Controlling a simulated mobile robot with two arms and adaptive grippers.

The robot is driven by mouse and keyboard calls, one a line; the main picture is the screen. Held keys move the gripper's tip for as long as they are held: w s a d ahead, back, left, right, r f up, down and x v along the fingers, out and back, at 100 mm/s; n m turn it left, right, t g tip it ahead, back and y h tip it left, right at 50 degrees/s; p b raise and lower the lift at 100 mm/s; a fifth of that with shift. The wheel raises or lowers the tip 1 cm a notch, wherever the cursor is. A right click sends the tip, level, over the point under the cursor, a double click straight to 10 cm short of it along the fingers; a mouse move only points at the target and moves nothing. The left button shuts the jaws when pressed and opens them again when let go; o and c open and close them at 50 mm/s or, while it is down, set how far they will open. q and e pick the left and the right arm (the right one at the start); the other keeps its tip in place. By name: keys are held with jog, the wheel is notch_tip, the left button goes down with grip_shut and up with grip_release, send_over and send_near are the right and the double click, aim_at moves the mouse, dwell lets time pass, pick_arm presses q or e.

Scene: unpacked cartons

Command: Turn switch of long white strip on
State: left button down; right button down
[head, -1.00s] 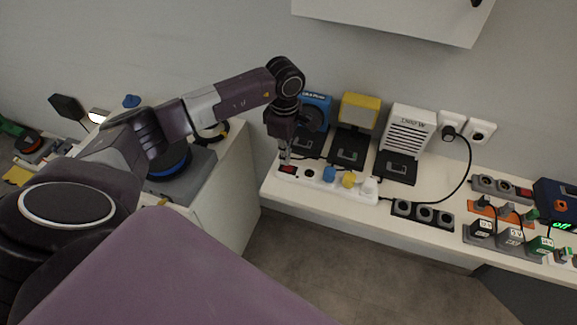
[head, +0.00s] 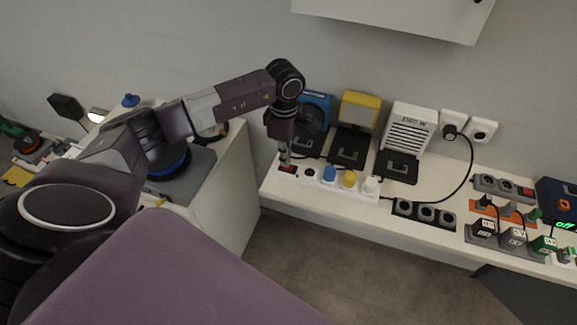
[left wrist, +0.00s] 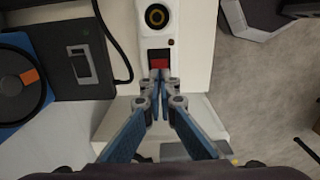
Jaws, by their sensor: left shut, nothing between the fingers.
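The long white strip (head: 312,178) lies along the front of the white shelf, with blue, yellow and white plugs in it. Its red switch (head: 287,169) is at the left end. In the left wrist view the red switch (left wrist: 159,62) shows in a dark frame below a round socket. My left gripper (head: 284,160) is shut and empty, pointing down at the switch. In the left wrist view its fingertips (left wrist: 159,75) are together at the switch's near edge. I cannot tell whether they touch it. My right gripper is not in view.
Behind the strip stand a blue fan (head: 314,112), a yellow lamp (head: 359,110) and a white heater (head: 410,128). A dark socket strip (head: 425,214) lies to the right. A black cable (head: 466,175) runs to the wall socket. A second cabinet stands left, across a gap.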

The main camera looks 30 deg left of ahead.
pick_arm(q)
jog(key=shift+s+f+b, duration=0.1)
jog(key=shift+f+b, duration=0.4)
jog(key=shift+f, duration=0.1)
jog(key=shift+r, duration=0.15)
jog(key=shift+r+p, duration=0.7)
jog(key=shift+r, duration=0.15)
jog(key=shift+r+p, duration=1.35)
jog(key=shift+r, duration=1.2)
